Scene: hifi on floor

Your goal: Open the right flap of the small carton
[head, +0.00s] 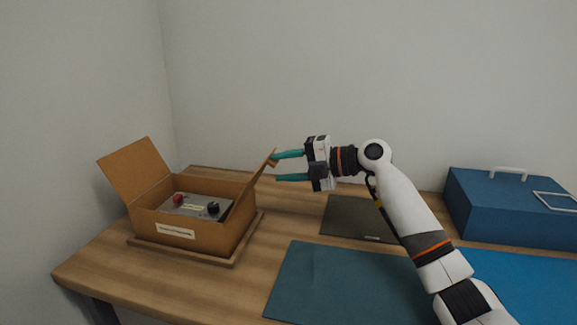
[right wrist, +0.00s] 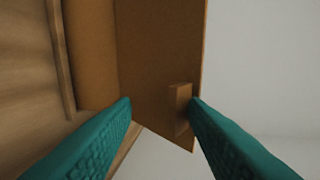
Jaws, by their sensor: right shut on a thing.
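The small carton (head: 190,235) stands on the left of the wooden table with its top open. Its left flap (head: 133,170) leans outward to the left. Its right flap (head: 262,172) stands raised, tilted a little outward to the right, with a small tab near its top edge. My right gripper (head: 275,166) reaches it from the right and is shut on the right flap. In the right wrist view the flap (right wrist: 150,70) fills the middle, and its tab (right wrist: 180,108) lies between the fingertips, close to the right one. My left gripper is not in view.
Inside the carton sits a grey device (head: 196,205) with a red and a black knob. A wooden ledge (head: 185,252) runs around the carton's base. A dark mat (head: 345,215), a teal mat (head: 335,280) and a blue box (head: 505,205) with a handle lie to the right.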

